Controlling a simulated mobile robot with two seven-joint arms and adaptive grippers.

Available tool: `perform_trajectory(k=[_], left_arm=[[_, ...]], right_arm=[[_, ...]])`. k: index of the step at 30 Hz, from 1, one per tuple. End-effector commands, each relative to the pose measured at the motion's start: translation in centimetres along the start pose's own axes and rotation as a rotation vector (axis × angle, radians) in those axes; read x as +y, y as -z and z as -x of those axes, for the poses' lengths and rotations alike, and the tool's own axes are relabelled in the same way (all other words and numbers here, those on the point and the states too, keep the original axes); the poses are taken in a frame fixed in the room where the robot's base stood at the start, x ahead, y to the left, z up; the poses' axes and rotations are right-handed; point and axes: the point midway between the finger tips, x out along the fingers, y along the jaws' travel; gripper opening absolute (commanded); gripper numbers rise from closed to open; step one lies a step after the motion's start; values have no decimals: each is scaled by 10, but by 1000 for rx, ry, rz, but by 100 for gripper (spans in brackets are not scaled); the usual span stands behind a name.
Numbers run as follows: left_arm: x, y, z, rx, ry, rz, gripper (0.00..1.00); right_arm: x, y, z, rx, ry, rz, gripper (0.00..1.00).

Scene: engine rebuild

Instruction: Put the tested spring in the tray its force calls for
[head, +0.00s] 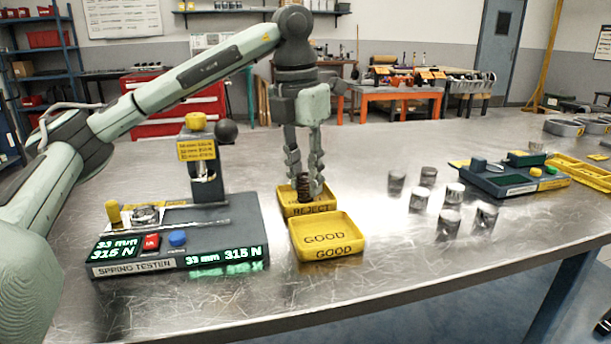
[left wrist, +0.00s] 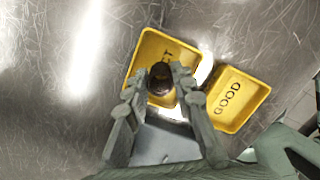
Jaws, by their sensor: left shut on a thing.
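My left gripper (head: 304,180) is shut on a dark coil spring (head: 304,187), held upright at the yellow REJECT tray (head: 291,208). In the left wrist view the spring (left wrist: 160,79) sits between the fingertips (left wrist: 158,82), over the REJECT tray (left wrist: 146,44). I cannot tell whether it touches the tray floor. The yellow GOOD tray (head: 325,238) stands in front and looks empty; it also shows in the left wrist view (left wrist: 238,98). The spring tester (head: 180,240) at left reads 33 mm and 315 N. A yellow card (head: 197,149) on it has print too small to read surely. My right gripper is out of view.
Several metal cylinders (head: 450,220) stand right of the trays. A dark device (head: 510,175) and a yellow tray (head: 585,172) lie at the far right. The steel table (head: 400,270) is clear in front of the trays.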

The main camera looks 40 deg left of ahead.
Motion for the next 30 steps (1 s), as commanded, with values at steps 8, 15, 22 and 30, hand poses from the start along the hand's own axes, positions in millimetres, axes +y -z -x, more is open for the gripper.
perform_trajectory(k=[8,15,22,30], left_arm=[[0,0,-2,0,0,0,28],[0,0,-2,0,0,0,45],[0,0,0,0,0,0,45],[0,-1,44,-5,1,-1,45]], right_arm=[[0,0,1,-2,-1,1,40],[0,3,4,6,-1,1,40],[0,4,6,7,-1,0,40],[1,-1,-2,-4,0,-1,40]])
